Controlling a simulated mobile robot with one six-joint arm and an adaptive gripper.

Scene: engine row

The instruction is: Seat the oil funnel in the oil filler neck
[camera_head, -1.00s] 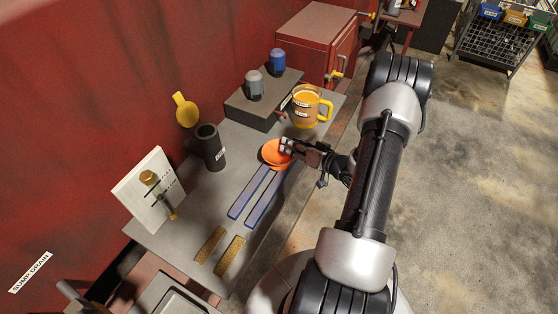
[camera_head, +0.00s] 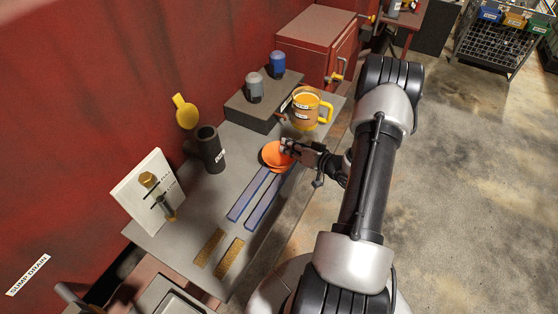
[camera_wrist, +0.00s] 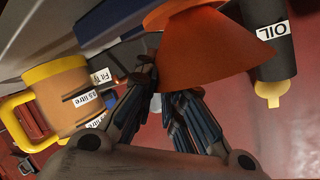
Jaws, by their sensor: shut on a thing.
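The orange oil funnel (camera_head: 275,155) is at the right edge of the grey bench, in my gripper. My gripper (camera_head: 289,149) is shut on its side. In the wrist view the funnel (camera_wrist: 200,52) fills the upper middle, above my gripper's fingers (camera_wrist: 168,98). The oil filler neck (camera_head: 211,150) is a dark upright cylinder with an open top and a white label, left of the funnel and apart from it. In the wrist view the neck (camera_wrist: 264,38) shows its OIL label at the upper right. A yellow cap (camera_head: 185,111) hangs beside the neck.
An orange jug with a yellow handle (camera_head: 307,110) stands close behind the funnel. A dark block (camera_head: 250,115) carries a grey and a blue canister. Blue strips (camera_head: 247,195) and a white placard (camera_head: 136,197) occupy the near bench. A red wall (camera_head: 90,110) runs along the left.

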